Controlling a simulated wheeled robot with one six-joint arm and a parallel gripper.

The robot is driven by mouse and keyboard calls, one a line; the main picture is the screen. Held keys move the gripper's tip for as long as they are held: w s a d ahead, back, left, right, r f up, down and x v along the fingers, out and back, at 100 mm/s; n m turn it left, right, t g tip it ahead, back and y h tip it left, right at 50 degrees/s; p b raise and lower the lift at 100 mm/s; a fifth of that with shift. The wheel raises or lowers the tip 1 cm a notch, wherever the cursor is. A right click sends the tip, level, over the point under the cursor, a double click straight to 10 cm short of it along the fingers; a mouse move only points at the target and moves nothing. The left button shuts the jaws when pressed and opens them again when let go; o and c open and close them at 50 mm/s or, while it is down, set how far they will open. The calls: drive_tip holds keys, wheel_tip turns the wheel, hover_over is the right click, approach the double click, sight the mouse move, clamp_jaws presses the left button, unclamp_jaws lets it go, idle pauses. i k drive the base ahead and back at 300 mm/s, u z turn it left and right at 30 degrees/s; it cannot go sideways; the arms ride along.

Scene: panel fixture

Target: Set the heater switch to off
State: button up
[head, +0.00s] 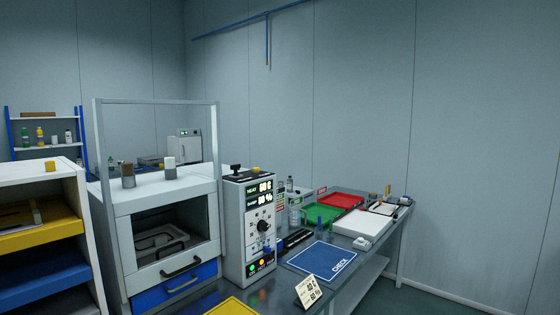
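The control panel (246,228) is a tall pale box standing at the left end of the bench. A black lever-like part (235,169) stands on the panel's top. My gripper is not in view.
A white cabinet with a metal frame (157,101) and blue drawer (176,289) stands left of the panel. On the bench right of it lie a blue mat (318,257), green tray (322,215) and red tray (341,201). A number card (311,291) stands in front.

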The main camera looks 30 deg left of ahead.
sight(236, 167)
drive_tip(key=z, duration=0.05)
drive_tip(key=i, duration=1)
drive_tip(key=u, duration=0.6)
drive_tip(key=i, duration=0.65)
drive_tip(key=u, duration=0.6)
